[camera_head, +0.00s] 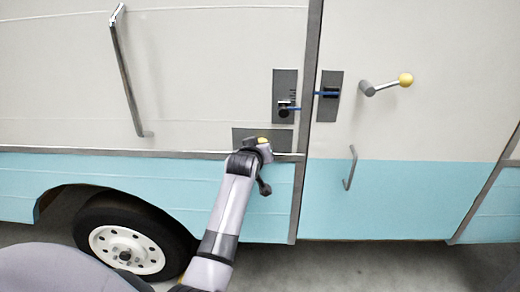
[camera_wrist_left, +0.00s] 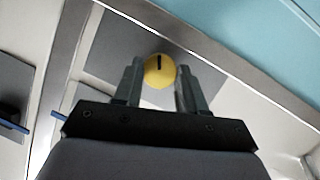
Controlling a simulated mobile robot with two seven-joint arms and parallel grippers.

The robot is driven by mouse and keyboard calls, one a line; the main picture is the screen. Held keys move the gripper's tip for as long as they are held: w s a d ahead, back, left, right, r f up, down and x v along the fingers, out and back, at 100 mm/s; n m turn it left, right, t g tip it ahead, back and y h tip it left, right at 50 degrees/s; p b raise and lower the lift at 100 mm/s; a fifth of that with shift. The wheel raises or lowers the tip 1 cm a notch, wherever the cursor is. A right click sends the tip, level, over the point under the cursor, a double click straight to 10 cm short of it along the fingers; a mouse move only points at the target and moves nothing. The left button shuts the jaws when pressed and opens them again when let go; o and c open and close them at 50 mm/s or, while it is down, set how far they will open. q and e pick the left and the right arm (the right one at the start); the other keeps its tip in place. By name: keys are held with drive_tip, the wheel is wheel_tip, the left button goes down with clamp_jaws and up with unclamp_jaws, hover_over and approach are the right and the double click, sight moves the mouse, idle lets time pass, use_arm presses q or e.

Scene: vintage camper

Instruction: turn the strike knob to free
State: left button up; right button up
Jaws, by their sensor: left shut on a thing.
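The strike knob appears to be the round yellow knob (camera_wrist_left: 159,72) with a dark mark on its face, seen in the left wrist view. It sits on a grey plate (camera_wrist_left: 110,48) on the camper wall. In the head view the same plate (camera_head: 240,135) is below the latch plates, and a bit of the yellow knob (camera_head: 262,140) shows above my gripper. My left gripper (camera_wrist_left: 158,85) has one finger on each side of the knob and is shut on it. My right gripper is not in view.
A latch plate with a black knob (camera_head: 284,108) is above, beside the door seam. A second plate (camera_head: 330,95) is across the seam. A yellow-tipped lever (camera_head: 385,84) and a grab handle (camera_head: 350,168) are to the right. A long handle (camera_head: 127,75) is at left.

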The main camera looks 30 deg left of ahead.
use_arm(q)
drive_tip(key=shift+f, duration=0.15)
drive_tip(key=o, duration=1.1)
drive_tip(key=shift+c, duration=0.2)
drive_tip(key=v, duration=0.7)
drive_tip(key=shift+s+d, duration=0.1)
